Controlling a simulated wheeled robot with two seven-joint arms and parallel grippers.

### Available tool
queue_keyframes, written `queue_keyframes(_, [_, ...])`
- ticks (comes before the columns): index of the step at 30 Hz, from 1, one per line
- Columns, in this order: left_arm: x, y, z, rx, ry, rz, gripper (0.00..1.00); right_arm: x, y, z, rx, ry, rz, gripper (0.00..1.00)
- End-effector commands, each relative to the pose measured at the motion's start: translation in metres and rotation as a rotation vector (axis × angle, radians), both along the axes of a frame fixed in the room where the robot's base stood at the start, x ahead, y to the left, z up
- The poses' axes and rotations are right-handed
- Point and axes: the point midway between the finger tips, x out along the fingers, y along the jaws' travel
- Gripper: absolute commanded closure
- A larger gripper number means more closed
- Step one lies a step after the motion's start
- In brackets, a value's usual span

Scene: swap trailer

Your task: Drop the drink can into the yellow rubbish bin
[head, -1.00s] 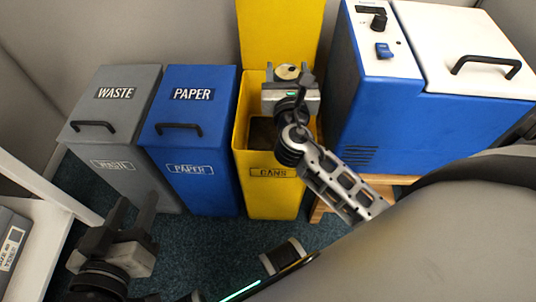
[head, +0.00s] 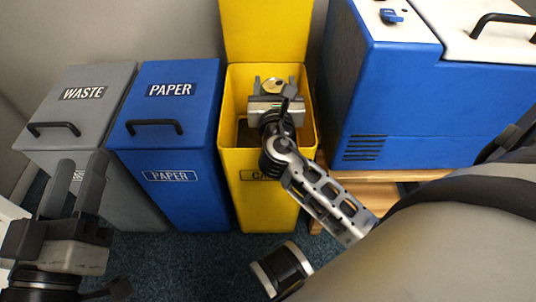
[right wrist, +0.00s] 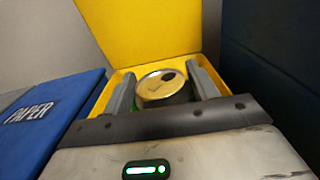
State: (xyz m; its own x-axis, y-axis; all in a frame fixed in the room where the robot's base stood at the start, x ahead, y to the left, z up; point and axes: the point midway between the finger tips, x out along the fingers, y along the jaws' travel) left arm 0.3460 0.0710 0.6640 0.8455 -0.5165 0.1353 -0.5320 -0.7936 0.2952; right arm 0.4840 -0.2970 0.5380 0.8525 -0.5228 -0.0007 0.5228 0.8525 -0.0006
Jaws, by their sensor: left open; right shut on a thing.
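The yellow bin (head: 236,170), with a CANS label partly hidden by my arm, stands with its lid (head: 265,30) up. The drink can (head: 272,86) is held by my right gripper (head: 273,84) over the bin's open top. In the right wrist view the can (right wrist: 162,86) shows its gold top between the two fingers (right wrist: 165,92), with the yellow bin's rim and lid behind it. Only the can's upper end shows clearly. My left gripper (head: 76,178) is open and empty in front of the grey bin, at the lower left.
A closed blue PAPER bin (head: 168,190) stands left of the yellow bin, and a closed grey WASTE bin (head: 85,105) beyond it. A blue and white cooler box (head: 390,120) on a wooden stand (head: 385,182) is close on the right.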

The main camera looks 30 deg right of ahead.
Motion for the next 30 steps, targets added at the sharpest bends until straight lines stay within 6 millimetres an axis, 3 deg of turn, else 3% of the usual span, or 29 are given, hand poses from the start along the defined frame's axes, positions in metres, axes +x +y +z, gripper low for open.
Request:
queue_keyframes(11, [0.001,0.001,0.005,0.008,-0.041,0.005,0.57,0.000,0.000,-0.002,0.000,-0.001,0.000,0.66])
queue_keyframes(12, [0.001,0.001,0.005,0.008,-0.041,0.005,0.57,0.000,0.000,-0.002,0.000,-0.001,0.000,0.33])
queue_keyframes(14, [0.001,0.001,0.005,0.008,-0.041,0.005,0.57,0.000,0.000,-0.002,0.000,-0.001,0.000,0.17])
queue_keyframes(23, [0.001,0.001,0.006,0.010,-0.039,0.005,0.57,0.000,0.000,-0.001,0.000,0.000,0.000,0.16])
queue_keyframes(30, [0.001,0.001,0.037,0.009,-0.039,0.006,0.57,0.000,0.000,0.026,-0.001,0.001,0.001,0.16])
